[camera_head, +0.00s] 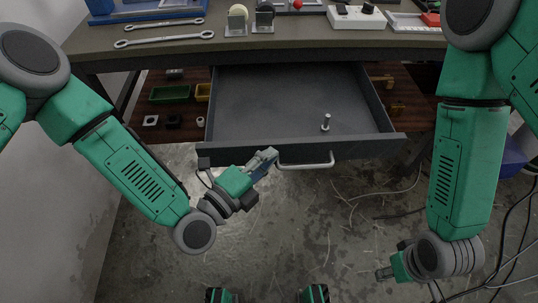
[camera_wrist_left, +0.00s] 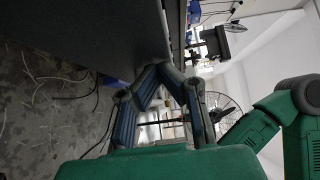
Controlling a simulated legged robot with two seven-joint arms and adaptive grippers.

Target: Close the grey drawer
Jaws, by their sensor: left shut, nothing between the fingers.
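The grey drawer (camera_head: 290,98) is pulled out from under the workbench in the head view. Its front panel (camera_head: 365,149) carries a light bar handle (camera_head: 305,165). A small metal peg stands inside the drawer. My left gripper (camera_head: 268,158) is shut and empty at the drawer front, just left of the handle; I cannot tell whether it touches the panel. In the left wrist view its fingers (camera_wrist_left: 163,75) meet near the dark drawer front (camera_wrist_left: 95,30). My right gripper (camera_head: 384,273) is low at the right, away from the drawer, and too small to read.
The workbench top (camera_head: 300,43) holds wrenches (camera_head: 163,38), tape holders and a white device (camera_head: 356,18). A lower shelf (camera_head: 140,125) with a green tray (camera_head: 170,93) shows left of the drawer. Cables lie on the floor at the right. The floor before the drawer is mostly clear.

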